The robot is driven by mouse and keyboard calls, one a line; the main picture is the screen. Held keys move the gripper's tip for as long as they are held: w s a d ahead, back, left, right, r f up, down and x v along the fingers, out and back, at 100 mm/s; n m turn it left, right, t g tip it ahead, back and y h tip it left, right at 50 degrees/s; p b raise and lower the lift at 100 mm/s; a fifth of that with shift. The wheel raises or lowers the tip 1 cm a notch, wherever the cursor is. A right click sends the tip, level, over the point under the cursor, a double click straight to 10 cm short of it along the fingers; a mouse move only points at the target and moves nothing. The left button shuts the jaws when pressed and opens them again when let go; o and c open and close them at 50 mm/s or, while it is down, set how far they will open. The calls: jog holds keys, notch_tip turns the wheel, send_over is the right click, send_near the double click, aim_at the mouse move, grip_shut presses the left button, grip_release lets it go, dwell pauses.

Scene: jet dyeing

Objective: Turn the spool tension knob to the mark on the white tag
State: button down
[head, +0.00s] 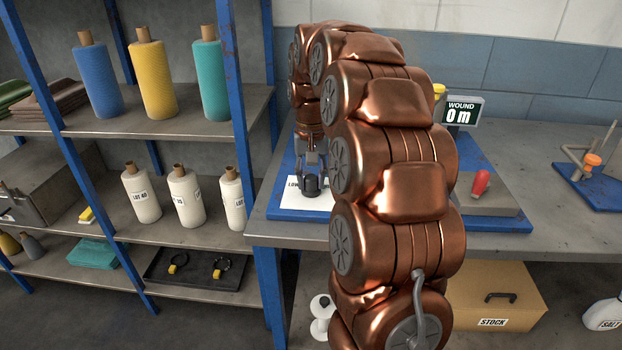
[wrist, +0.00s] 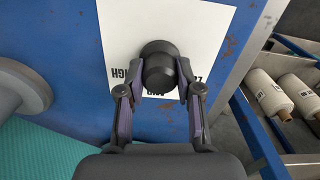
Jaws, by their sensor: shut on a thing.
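The black tension knob (wrist: 159,62) stands on a white tag (wrist: 118,30) on a blue base plate in the wrist view. My gripper (wrist: 160,80) is shut on the knob, one finger on each side. The tag has printed words around the knob; "HIGH" reads at its left, and the other words are partly hidden by the fingers and knob. In the head view my gripper (head: 311,172) points down at the knob (head: 311,185) over the white tag (head: 297,199). My arm hides much of the plate. I cannot make out the knob's pointer.
A grey round part (wrist: 18,88) stands left of the knob in the wrist view. A display reading "WOUND 0 m" (head: 460,111) and a red-handled lever (head: 480,183) are right of my arm. Shelves with yarn cones (head: 154,82) stand at left.

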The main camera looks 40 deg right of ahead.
aim_at(311, 176)
jog(key=c, duration=0.8)
grip_release()
jog(key=shift+o, duration=0.2)
notch_tip(311, 176, up, 12)
dwell(0.3)
dwell(0.5)
